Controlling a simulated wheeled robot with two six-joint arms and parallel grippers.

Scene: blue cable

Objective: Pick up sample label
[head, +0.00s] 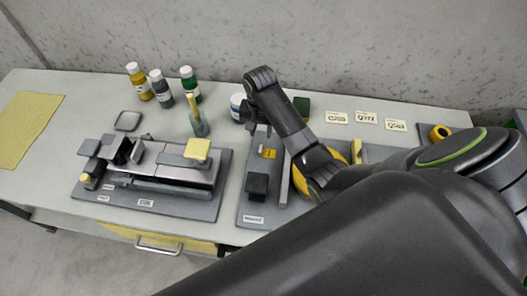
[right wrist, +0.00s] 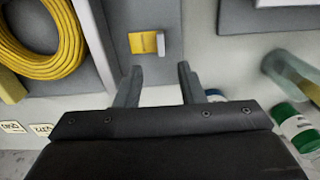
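A small yellow label (head: 269,154) lies on the grey board right of centre, partly in a grey holder. In the right wrist view the label (right wrist: 143,43) shows above the fingers with a small grey block at its right end. Several white cards with printed codes, including one card (head: 336,117), lie at the back of the table. My right gripper (right wrist: 160,84) is open, with nothing between its fingers, and is apart from the label. In the head view it is mostly hidden behind its own wrist. My left gripper is not in view.
A coil of yellow cable (right wrist: 40,50) lies on the board, mostly hidden by my arm in the head view. A grey fixture (head: 172,172) stands at left. Bottles, including a green one (head: 190,85), and a glass holder (head: 199,124) stand behind. A yellow mat (head: 28,114) lies far left.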

